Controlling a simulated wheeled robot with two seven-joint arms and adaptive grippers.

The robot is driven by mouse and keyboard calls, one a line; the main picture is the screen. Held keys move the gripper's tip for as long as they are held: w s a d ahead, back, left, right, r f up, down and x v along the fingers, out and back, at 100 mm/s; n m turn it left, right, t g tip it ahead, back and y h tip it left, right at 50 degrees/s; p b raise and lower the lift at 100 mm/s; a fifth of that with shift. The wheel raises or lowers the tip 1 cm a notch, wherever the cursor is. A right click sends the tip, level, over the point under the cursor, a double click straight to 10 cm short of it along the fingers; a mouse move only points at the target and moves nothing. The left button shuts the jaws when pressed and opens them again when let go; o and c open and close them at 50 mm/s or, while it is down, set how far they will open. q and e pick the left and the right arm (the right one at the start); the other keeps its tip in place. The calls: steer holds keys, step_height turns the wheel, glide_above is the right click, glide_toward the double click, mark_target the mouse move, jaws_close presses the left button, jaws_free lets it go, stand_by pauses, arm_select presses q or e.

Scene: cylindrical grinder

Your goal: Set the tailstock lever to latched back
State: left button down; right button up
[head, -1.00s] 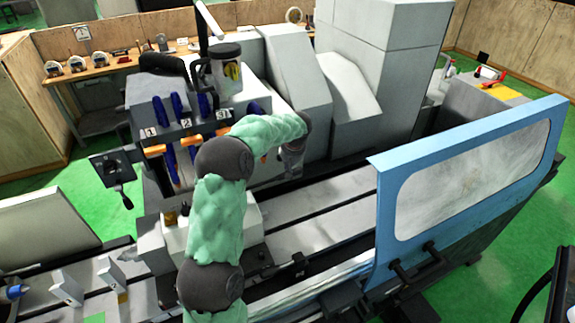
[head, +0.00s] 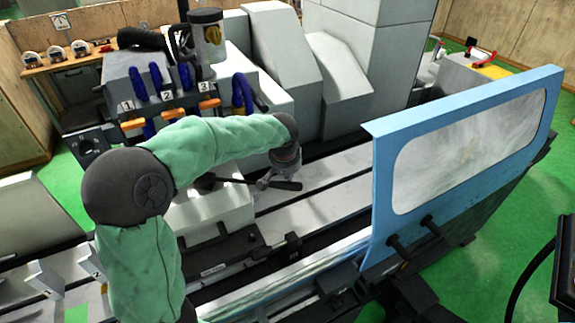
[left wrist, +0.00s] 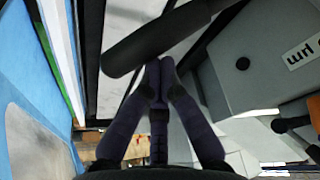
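The tailstock (head: 215,212) is a pale grey block on the machine bed in the head view. Its lever (head: 283,185) is a dark bar with a thick black handle, lying roughly level and pointing right from the tailstock's top. My left gripper (head: 266,181) is at the lever, below my wrist. In the left wrist view, the black handle (left wrist: 165,42) crosses just beyond the tips of my left gripper (left wrist: 159,66). Its fingers meet at the tips, with nothing seen between them. I cannot tell whether they touch the handle. My right gripper is not in view.
A blue guard with a window (head: 465,150) stands at the right of the bed. The grey machine housing (head: 285,65) rises at the back. Bare bed (head: 335,170) lies right of the lever.

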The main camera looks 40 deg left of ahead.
arm_select(q)
steer(key=s+d+m+b, duration=0.1)
steer(key=s+d+m, duration=0.1)
steer(key=s, duration=0.5)
steer(key=shift+s+d+f+h, duration=0.15)
steer(key=shift+s+d+h, duration=0.25)
steer(key=shift+d, duration=0.1)
